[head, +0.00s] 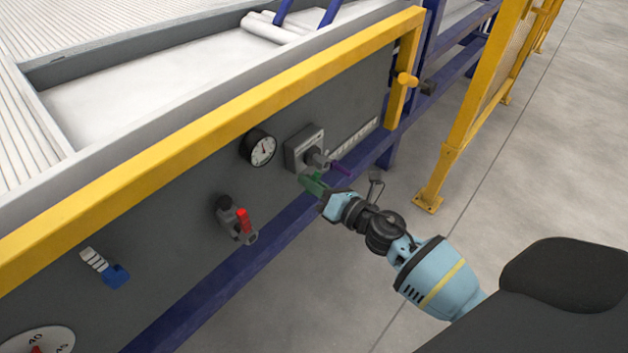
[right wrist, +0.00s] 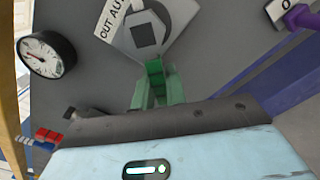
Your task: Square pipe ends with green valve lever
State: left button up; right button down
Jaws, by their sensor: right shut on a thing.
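The green valve lever (head: 312,184) juts from the grey panel, just below a grey square-plated switch (head: 306,150). In the right wrist view the green lever (right wrist: 155,82) stands in the middle, in front of the switch plate. My right gripper (head: 322,192) reaches in from the lower right and is shut on the green lever. Its fingers and the lever's root are hard to tell apart there. No stacked pipe ends can be made out. My left gripper is out of view.
A red-handled valve (head: 243,219) and a blue part (head: 116,275) are on the panel to the left. A yellow rail (head: 220,118) runs above.

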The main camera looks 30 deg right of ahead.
dwell(0.5)
jog(key=c, duration=1.4)
grip_release()
jog(key=shift+c, duration=0.2)
jog(key=shift+s, duration=0.1)
jog(key=v, duration=0.7)
jog(key=shift+s, duration=0.3)
jog(key=shift+d, duration=0.1)
